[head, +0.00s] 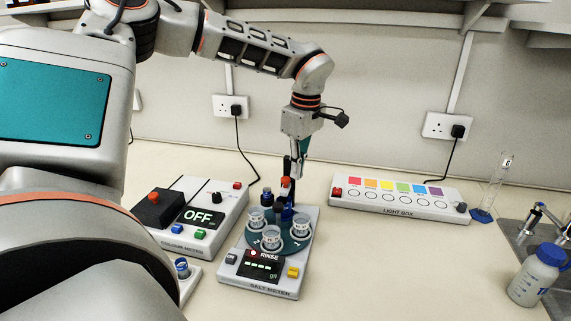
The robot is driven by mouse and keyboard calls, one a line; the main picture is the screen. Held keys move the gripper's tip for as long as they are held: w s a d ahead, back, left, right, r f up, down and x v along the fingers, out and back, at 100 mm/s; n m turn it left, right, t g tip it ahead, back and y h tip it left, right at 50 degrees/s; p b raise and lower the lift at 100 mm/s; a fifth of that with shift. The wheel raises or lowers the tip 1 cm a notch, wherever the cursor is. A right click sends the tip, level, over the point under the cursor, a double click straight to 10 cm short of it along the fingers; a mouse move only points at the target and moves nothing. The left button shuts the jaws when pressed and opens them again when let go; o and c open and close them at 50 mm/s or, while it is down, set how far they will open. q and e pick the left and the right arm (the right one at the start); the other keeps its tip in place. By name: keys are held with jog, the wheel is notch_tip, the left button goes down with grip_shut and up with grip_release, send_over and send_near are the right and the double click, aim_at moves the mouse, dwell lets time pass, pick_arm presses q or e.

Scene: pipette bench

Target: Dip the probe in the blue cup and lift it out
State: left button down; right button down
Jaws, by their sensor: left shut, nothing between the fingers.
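A dark blue piece (287,214), perhaps the blue cup, shows at the back of the plate. A dark upright part with a red piece (287,182), perhaps the probe holder, rises behind it; the probe itself is hard to make out. My left gripper (298,174) points down just beside this upright part, shut and empty. My right gripper is out of view.
The colour meter (203,231), reading OFF, stands close on the left. A light box (399,200) lies at the back right. A measuring cylinder (491,184), a blue-capped bottle (538,275) and a sink are farther right. The bench right of the salt meter is clear.

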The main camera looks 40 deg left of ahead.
pick_arm(q)
notch_tip(320, 180, up, 12)
jog(key=d, duration=0.1)
dwell(0.5)
jog(key=shift+w+d, duration=0.1)
dwell(0.4)
